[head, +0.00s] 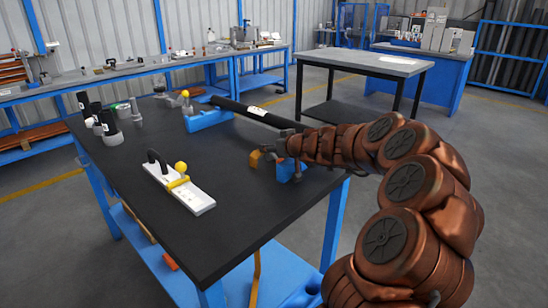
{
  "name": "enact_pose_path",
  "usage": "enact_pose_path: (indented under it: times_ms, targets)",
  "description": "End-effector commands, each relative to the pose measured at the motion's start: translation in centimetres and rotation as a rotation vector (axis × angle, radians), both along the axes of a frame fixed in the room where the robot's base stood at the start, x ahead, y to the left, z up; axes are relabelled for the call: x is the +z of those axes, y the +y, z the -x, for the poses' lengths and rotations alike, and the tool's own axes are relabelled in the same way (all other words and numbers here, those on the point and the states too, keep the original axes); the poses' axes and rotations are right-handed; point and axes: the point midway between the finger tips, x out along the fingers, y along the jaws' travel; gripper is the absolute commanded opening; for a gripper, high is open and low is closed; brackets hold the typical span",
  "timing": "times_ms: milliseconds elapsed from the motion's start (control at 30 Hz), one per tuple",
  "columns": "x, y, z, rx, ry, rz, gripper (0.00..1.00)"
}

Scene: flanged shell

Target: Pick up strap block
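No part is clearly marked as the strap block. My gripper (273,149) is over the right end of the dark table, angled down beside a small orange piece (255,160) and a blue block (287,170). My wrist partly covers the blue block. The fingers are small and dark, so I cannot tell whether they are open, or whether they touch the orange piece.
A white plate (194,201) with a black handle and yellow ball lies at the table's front left. Several dark cylinders (109,122) stand at the left edge. The table's middle (235,185) is clear. A grey-topped table (372,62) stands behind.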

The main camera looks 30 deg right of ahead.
Motion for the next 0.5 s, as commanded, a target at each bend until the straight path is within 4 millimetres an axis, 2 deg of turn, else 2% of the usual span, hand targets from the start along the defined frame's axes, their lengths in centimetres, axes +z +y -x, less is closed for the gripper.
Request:
enact_pose_path:
  times_ms: [67, 500]
  targets:
    - [-0.01, -0.01, 0.01, 0.000, 0.000, 0.000, 0.53]
    - [-0.02, -0.02, 0.02, 0.000, 0.000, -0.001, 0.07]
